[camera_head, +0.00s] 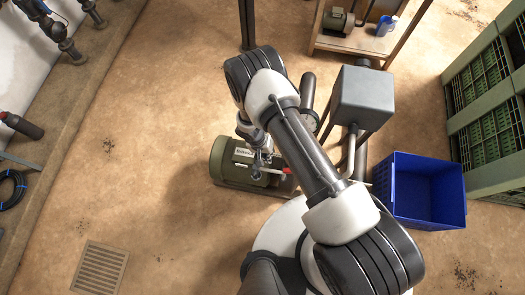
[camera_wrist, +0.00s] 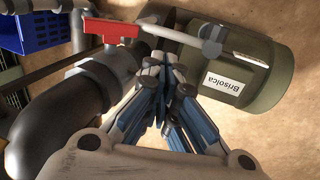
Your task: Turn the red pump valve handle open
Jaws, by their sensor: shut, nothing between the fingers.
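The red valve handle (camera_wrist: 112,28) shows at the upper left of the wrist view, above a dark pipe elbow (camera_wrist: 75,100). A pale bar runs right from beside it to a grey rounded end. In the head view only a small red piece (camera_head: 287,170) shows, partly hidden by my arm. My gripper (camera_wrist: 166,65) is shut and empty. Its fingertips point toward the green pump (camera_wrist: 245,65), to the right of and below the red handle in the wrist view, and appear apart from it. In the head view my gripper (camera_head: 257,168) is over the pump (camera_head: 222,163).
A blue crate (camera_head: 430,215) stands on the floor right of my arm. A grey box (camera_head: 362,98) on pipes stands behind it. A wooden bench (camera_head: 345,45) is at the top, and green crates (camera_head: 485,90) line the right.

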